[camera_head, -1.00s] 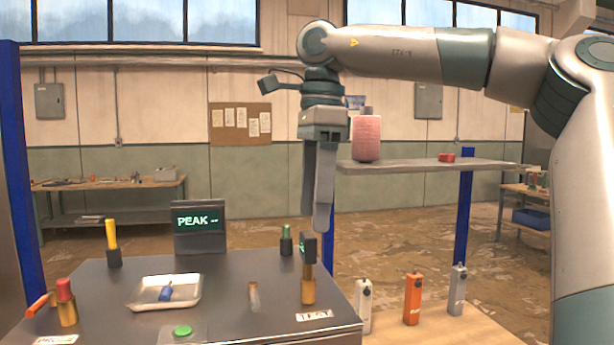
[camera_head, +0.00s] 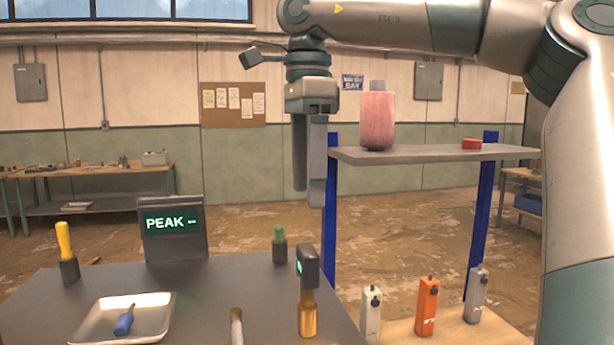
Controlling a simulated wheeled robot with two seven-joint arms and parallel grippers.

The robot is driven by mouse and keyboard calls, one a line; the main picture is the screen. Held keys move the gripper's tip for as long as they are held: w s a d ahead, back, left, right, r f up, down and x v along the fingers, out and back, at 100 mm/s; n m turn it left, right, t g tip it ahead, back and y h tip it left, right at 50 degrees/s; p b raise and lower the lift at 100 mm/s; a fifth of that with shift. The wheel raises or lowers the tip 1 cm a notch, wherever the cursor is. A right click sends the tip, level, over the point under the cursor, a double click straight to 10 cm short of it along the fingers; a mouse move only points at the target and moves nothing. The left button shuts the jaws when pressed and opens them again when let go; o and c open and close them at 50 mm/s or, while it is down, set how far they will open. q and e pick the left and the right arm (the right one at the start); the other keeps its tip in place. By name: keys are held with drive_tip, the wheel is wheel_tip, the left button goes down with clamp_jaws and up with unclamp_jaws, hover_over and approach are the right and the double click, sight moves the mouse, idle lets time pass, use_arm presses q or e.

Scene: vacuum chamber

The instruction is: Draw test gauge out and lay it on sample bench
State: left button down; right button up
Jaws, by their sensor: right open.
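The test gauge (camera_head: 308,268), a dark head with a small green display on a brass stem, stands upright on the dark chamber top at its right side. My right gripper (camera_head: 308,198) hangs fingers-down above the gauge, open and empty, clear of it. Its two fingers are seen nearly edge-on. A light wooden bench top (camera_head: 455,332), which may be the sample bench, shows at the lower right. My left gripper is not in view.
White (camera_head: 371,314), orange (camera_head: 427,306) and grey (camera_head: 477,295) devices stand on the wooden top. A tray (camera_head: 88,322) holds a blue item. A green-topped plug (camera_head: 279,245) and a PEAK display (camera_head: 172,228) stand behind. A shelf (camera_head: 430,154) carries a pink bottle.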

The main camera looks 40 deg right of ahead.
approach(307, 280)
drive_tip(key=shift+w+d+r, duration=0.15)
drive_tip(key=shift+w+d, duration=0.85)
wheel_tip(307, 280, down, 12)
drive_tip(key=shift+r+p, duration=0.15)
drive_tip(key=shift+p, duration=0.95)
drive_tip(key=shift+f, duration=0.2)
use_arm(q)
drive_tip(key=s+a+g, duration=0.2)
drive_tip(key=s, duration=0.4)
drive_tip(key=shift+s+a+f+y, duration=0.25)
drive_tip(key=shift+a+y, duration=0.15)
use_arm(e)
drive_tip(key=shift+c, duration=0.6)
drive_tip(key=c, duration=1.1)
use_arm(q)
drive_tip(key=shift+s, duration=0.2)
